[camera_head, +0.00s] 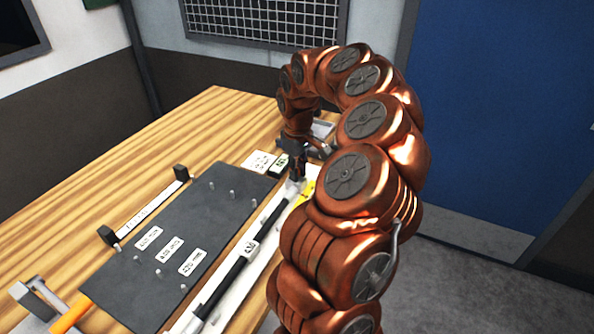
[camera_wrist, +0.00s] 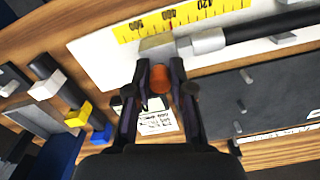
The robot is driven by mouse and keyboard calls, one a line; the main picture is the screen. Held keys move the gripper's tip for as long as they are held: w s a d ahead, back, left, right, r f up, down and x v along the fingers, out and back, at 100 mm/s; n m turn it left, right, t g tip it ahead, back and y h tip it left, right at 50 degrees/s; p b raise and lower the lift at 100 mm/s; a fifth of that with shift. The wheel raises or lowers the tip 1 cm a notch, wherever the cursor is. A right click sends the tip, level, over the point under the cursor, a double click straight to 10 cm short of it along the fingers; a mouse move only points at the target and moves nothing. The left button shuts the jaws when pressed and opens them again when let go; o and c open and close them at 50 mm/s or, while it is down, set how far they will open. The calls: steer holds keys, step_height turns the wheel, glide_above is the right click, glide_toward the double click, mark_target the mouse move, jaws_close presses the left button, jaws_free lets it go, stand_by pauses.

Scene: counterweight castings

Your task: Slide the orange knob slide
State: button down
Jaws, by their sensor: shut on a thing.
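The orange knob (camera_wrist: 160,80) shows in the wrist view between the two dark fingers of my gripper (camera_wrist: 160,65). The fingers are shut on it from both sides. A grey-beige block (camera_wrist: 158,46) sits just beyond the knob, beside a yellow scale (camera_wrist: 180,18) with black numbers on a white base plate (camera_wrist: 96,55). In the head view my gripper (camera_head: 297,168) is at the far end of the long white fixture, near the yellow strip (camera_head: 307,190). The knob is hidden there.
A black rod (camera_wrist: 268,27) with a silver end lies along the white base. A dark pegboard (camera_head: 185,235) with labels and upright pins lies beside it on the wooden table (camera_head: 190,125). Small cards (camera_head: 259,161) lie near my gripper. An orange bar (camera_head: 72,314) is at the near left.

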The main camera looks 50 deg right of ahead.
steer(key=shift+w+d, duration=0.3)
steer(key=shift+d, duration=0.7)
steer(key=shift+w+d, duration=0.3)
steer(key=shift+d, duration=0.75)
steer(key=shift+w+d, duration=0.3)
steer(key=shift+d, duration=0.7)
steer(key=c, duration=1)
jaws_free()
steer(key=shift+r, duration=0.1)
step_height(320, 180, up, 12)
steer(key=shift+f, duration=0.1)
